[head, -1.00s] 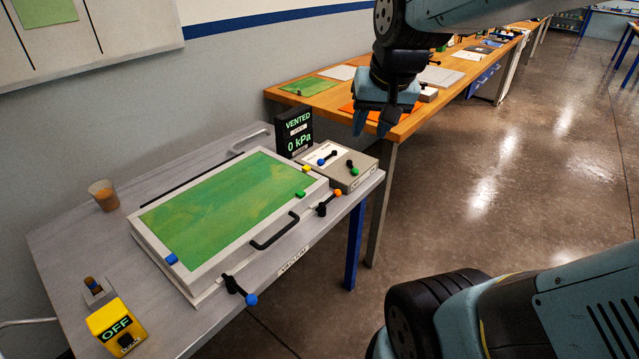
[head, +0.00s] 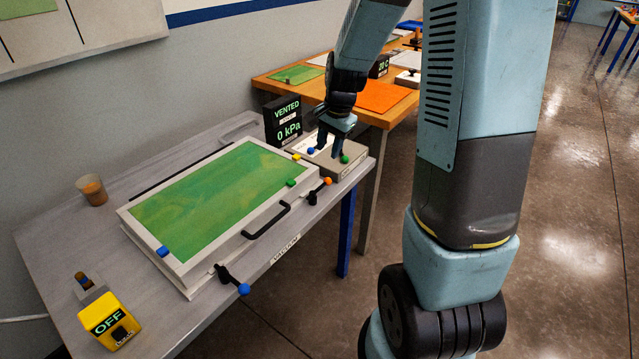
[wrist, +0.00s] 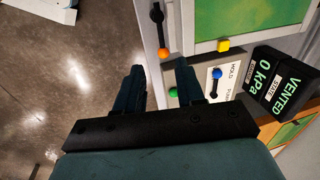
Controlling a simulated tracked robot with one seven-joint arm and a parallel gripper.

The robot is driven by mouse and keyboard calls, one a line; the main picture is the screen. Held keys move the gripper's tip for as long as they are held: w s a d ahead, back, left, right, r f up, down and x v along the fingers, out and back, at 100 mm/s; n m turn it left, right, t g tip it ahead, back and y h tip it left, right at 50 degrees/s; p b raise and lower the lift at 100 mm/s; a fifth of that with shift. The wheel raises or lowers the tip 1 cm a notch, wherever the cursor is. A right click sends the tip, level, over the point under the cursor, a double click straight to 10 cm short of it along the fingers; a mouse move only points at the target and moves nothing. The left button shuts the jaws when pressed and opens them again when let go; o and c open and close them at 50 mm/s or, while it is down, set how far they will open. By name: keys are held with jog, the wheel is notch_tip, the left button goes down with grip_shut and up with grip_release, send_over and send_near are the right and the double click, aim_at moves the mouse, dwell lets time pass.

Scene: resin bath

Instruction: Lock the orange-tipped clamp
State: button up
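The orange-tipped clamp (head: 314,194) is a short black lever on the front edge of the framed green panel (head: 212,200), near its right corner. Its orange tip points right and away from the panel in the head view. In the wrist view the orange-tipped clamp (wrist: 158,24) is at the top centre, just beyond the fingertips, with the tip towards me. My gripper (head: 332,143) is open and empty. It hangs over the grey valve box, behind and right of the clamp, apart from it. Its two spread fingers also show in the wrist view (wrist: 158,68).
The grey valve box (head: 340,170) has blue- and green-tipped levers close to my fingers. A black display (head: 284,121) reads VENTED, 0 kPa. A black handle (head: 266,222) and a blue-tipped clamp (head: 231,279) stick out at the panel's front. A yellow OFF box (head: 108,318) stands front left.

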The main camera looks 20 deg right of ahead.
aim_at(319, 188)
jog(key=w+f, duration=0.1)
jog(key=f, duration=0.4)
jog(key=a+f, duration=0.1)
jog(key=f, duration=0.3)
jog(key=w+f, duration=0.1)
jog(key=f, duration=0.4)
jog(key=shift+w+a+f, duration=0.25)
jog(key=shift+w+f, duration=0.1)
grip_shut()
dwell(0.4)
